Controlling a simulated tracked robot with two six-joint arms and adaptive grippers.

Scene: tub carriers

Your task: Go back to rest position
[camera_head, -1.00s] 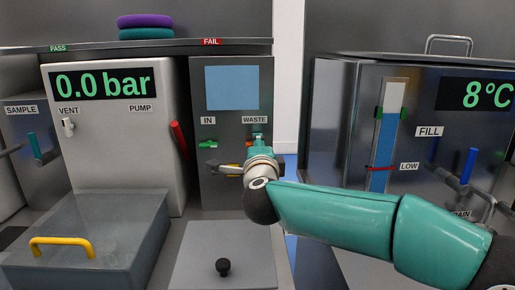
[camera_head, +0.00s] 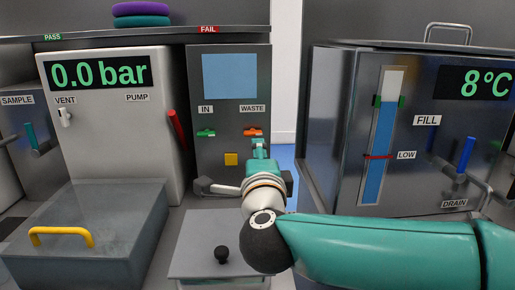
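My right arm comes in from the lower right, and its wrist is in front of the grey panel with the IN and WASTE labels (camera_head: 217,150). My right gripper (camera_head: 258,158) is seen from behind, below the orange WASTE handle (camera_head: 253,131). It appears apart from that handle. Its fingertips are mostly hidden by the wrist, so I cannot tell whether it is open or shut. No held thing shows. My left gripper is not in view.
A grey lidded box with a yellow handle (camera_head: 62,234) stands at the lower left. A lid with a black knob (camera_head: 221,254) lies below my wrist. The steel tank (camera_head: 333,140) with blue lever (camera_head: 466,155) stands at right. Blue floor shows in the gap between machines.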

